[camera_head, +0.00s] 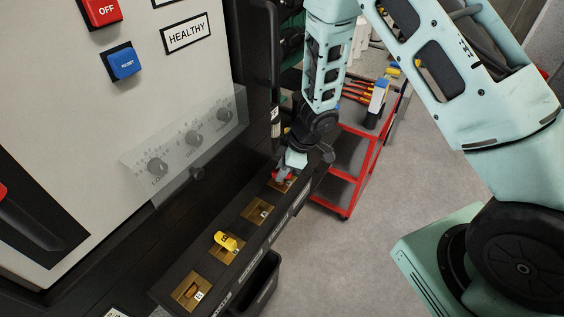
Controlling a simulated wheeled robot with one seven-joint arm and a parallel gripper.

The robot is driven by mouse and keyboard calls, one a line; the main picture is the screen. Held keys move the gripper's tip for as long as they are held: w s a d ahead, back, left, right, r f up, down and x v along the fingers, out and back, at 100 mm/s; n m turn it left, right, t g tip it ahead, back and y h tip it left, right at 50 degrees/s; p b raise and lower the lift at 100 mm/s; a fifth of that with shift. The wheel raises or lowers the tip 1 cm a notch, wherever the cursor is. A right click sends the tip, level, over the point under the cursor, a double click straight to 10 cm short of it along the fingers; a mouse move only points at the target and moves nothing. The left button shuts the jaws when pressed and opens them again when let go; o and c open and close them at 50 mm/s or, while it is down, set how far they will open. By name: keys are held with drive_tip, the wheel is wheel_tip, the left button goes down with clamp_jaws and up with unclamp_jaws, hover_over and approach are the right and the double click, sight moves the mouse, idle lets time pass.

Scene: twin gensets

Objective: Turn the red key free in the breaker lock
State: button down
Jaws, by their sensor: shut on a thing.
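My gripper (296,160) points down at the far end of a dark sloping panel and is shut on the red key (284,175). The red key is at the farthest brass lock plate (280,186), mostly covered by my gripper. I cannot tell from this view how far the key is turned or how deep it sits. A yellow key (226,241) stands in another brass lock plate nearer to me. Two more brass plates, one between (261,212) and one nearest (190,291), show no key in them.
A grey cabinet with a red OFF button (101,11), a blue RESET button (123,63) and a clear cover over dials (186,138) stands at left. A red trolley (346,211) with tools is behind my gripper. A black bin (262,283) hangs below the panel.

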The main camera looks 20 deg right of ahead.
drive_tip(key=shift+r+n+g+p, duration=0.15)
drive_tip(key=shift+n+g+p, duration=0.3)
drive_tip(key=shift+n+p, duration=0.9)
drive_tip(key=shift+r+n+g+p, duration=0.1)
drive_tip(key=shift+n+g+p, duration=0.5)
drive_tip(key=shift+p, duration=1.2)
drive_tip(key=shift+n+p, duration=0.4)
drive_tip(key=shift+n, duration=0.45)
drive_tip(key=shift+f+n+g+b, duration=0.25)
drive_tip(key=shift+n+g+b, duration=0.15)
drive_tip(key=shift+n, duration=0.5)
drive_tip(key=n+g, duration=0.1)
drive_tip(key=n, duration=0.3)
drive_tip(key=shift+n+g+h, duration=0.3)
drive_tip(key=shift+g, duration=0.05)
drive_tip(key=c, duration=1.2)
unclamp_jaws()
drive_tip(key=shift+r, duration=0.15)
